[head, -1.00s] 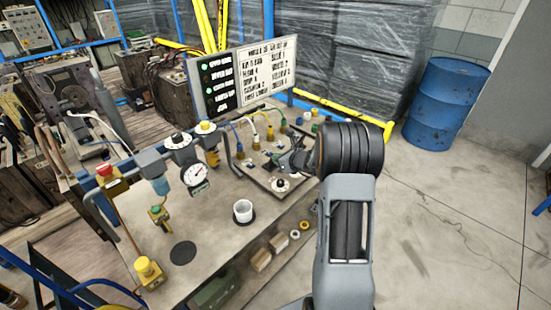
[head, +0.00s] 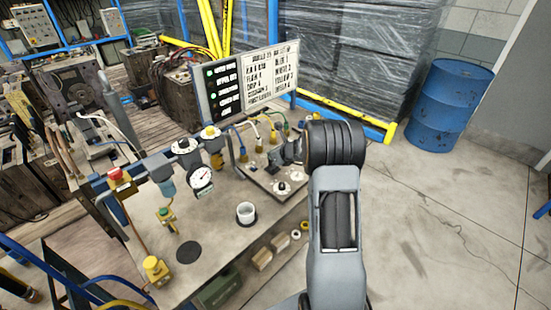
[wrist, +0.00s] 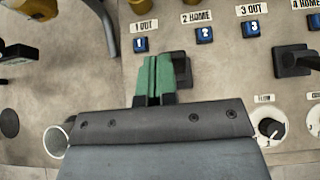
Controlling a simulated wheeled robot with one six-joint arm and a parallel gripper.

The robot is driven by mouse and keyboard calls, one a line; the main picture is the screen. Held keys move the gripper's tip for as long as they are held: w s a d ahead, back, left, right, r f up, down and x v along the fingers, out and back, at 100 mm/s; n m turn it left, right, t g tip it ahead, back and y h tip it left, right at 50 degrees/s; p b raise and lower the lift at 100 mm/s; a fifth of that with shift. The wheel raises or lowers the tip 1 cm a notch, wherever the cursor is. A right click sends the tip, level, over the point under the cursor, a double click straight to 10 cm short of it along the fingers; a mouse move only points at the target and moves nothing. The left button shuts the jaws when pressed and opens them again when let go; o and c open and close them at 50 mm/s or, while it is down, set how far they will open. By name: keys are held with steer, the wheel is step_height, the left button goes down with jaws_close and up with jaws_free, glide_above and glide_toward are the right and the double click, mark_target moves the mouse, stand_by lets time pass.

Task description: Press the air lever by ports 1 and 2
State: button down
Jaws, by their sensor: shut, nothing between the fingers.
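In the wrist view my gripper (wrist: 153,80) has green fingertips pressed together with nothing between them. A black air lever (wrist: 182,68) lies just right of and partly behind the fingertips. I cannot tell whether they touch it. Above it on the plate are the blue port 1 (wrist: 140,44), labelled "1 OUT", and the blue port 2 (wrist: 204,34), labelled "2 HOME". The lever's lower part is hidden by the gripper. In the head view my arm hides much of the valve plate (head: 262,178), and the fingertips are not clear.
A second black lever (wrist: 294,60) stands to the right, below ports 3 and 4. A flow knob (wrist: 269,128) is at lower right. A white cup (head: 246,211) and a pressure gauge (head: 200,177) are on the bench left of the plate. Hoses run behind the plate.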

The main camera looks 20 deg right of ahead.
steer(key=shift+r, duration=0.2)
steer(key=shift+r+p, duration=0.65)
steer(key=shift+d, duration=0.1)
steer(key=s+d+r, duration=0.2)
steer(key=s+r, duration=0.4)
steer(key=r, duration=0.5)
steer(key=shift+s+d+p, duration=0.15)
steer(key=shift+s+p, duration=0.15)
steer(key=shift+s, duration=0.1)
